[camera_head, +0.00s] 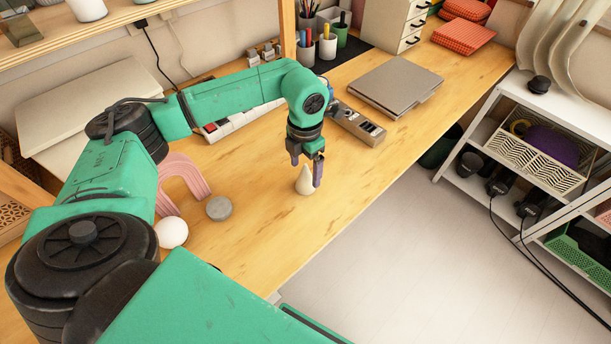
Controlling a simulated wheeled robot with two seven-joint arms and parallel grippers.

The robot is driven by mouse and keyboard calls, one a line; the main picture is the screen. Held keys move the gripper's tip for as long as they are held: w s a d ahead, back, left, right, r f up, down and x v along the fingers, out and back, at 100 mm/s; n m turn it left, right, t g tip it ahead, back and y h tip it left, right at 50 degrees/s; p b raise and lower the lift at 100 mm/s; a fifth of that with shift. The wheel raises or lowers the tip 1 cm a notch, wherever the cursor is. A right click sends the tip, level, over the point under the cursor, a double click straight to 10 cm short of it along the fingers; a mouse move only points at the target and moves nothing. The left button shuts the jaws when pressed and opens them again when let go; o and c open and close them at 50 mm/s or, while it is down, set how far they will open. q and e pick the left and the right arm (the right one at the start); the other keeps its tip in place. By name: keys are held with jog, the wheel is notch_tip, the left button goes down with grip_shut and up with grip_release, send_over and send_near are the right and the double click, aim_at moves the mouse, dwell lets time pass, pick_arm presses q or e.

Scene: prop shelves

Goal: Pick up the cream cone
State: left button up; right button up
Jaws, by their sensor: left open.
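The small cream cone (304,183) stands upright on the wooden table (262,234), near its front edge. My left gripper (306,170) points down right over the cone, with its open fingers at either side of the cone's upper part. I cannot tell whether the fingers touch it. The cone's tip is partly hidden by the gripper. My right gripper is not in view.
A pink arch (183,180), a grey disc (219,208) and a white ball (171,232) are left of the cone. A power strip (357,122) and a closed laptop (395,84) lie behind. A white shelf (478,139) stands at right.

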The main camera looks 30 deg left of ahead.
pick_arm(q)
jog(key=shift+s+f, duration=0.1)
jog(key=shift+f, duration=1.25)
grip_shut()
